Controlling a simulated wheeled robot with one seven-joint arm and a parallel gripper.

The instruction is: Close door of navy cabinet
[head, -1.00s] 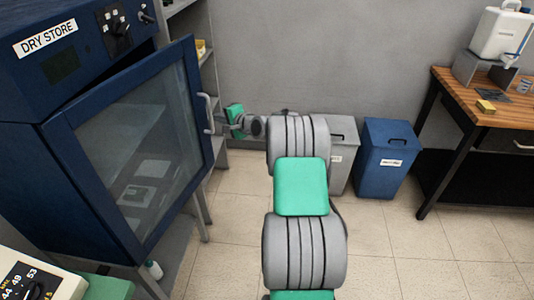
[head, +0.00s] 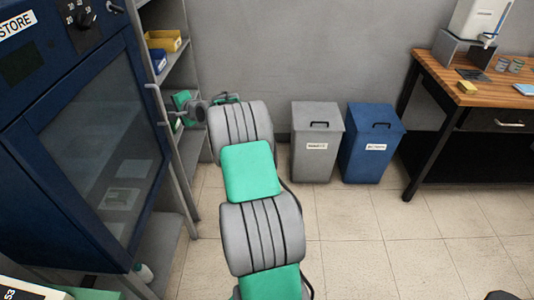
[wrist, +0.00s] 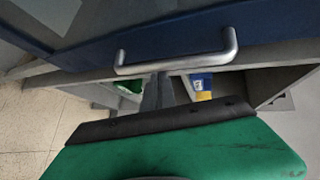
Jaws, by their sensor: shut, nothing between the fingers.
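The navy cabinet (head: 28,55) stands at the left in the head view, with part of its "DRY STORE" label cut off. Its glass-fronted door (head: 95,150) lies close to the cabinet front; I cannot tell whether it is fully flush. The grey bar handle (head: 155,103) is on the door's right edge and spans the upper middle of the wrist view (wrist: 175,58). My gripper (wrist: 157,95) is shut and empty, beside the handle and partly behind it in the wrist view. I cannot tell whether it touches the door. In the head view my fingertips are hard to make out.
Open grey shelving (head: 178,65) with a yellow bin (head: 165,40) stands just right of the cabinet. A grey bin (head: 316,145) and a blue bin (head: 371,145) stand by the wall. A wooden workbench (head: 490,95) is at the right. The tiled floor between is clear.

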